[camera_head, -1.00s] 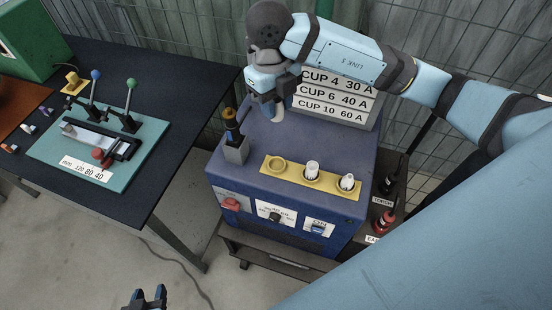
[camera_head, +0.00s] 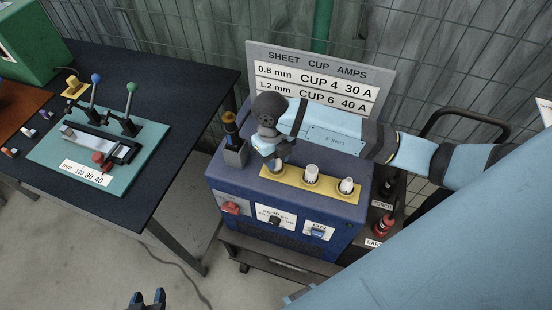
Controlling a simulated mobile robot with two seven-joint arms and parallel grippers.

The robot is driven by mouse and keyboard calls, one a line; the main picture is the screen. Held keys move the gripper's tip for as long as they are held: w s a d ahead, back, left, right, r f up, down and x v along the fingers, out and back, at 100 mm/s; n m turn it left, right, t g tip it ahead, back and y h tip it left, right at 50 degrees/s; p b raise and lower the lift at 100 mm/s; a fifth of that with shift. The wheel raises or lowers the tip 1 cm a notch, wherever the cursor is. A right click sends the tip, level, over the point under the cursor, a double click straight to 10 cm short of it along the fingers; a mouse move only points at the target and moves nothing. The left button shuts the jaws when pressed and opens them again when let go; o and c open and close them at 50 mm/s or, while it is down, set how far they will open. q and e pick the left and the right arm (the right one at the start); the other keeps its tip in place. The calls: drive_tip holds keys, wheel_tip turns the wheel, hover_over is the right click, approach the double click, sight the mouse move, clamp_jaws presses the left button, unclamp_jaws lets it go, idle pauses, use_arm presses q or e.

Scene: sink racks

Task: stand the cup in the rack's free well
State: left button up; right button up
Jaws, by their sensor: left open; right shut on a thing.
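The yellow rack (camera_head: 328,187) lies along the front top edge of the blue machine. White cups stand in its middle well (camera_head: 311,174) and its right well (camera_head: 346,186). My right gripper (camera_head: 276,164) is shut on the cup, directly over the left end of the rack. The gripper hides the left well and nearly all of the held cup, so I cannot tell whether the cup is inside the well or just above it. My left gripper (camera_head: 147,299) is open and empty at the bottom edge, over the floor.
The blue machine (camera_head: 215,182) has knobs and switches on its front. A grey holder with a torch-like tool (camera_head: 235,152) stands left of my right gripper. A sign (camera_head: 320,70) stands behind. A dark table (camera_head: 180,75) with a teal lever fixture (camera_head: 60,150) is at left.

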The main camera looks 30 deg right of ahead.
drive_tip(key=shift+f, duration=0.75)
drive_tip(key=shift+f, duration=0.1)
drive_tip(key=o, duration=1)
drive_tip(key=shift+r, duration=0.2)
drive_tip(key=r, duration=0.4)
drive_tip(key=w+r+b, duration=0.1)
drive_tip(key=r, duration=0.6)
drive_tip(key=shift+w+a+r+b, duration=0.1)
drive_tip(key=shift+w+r+b, duration=0.1)
drive_tip(key=shift+r+b, duration=0.15)
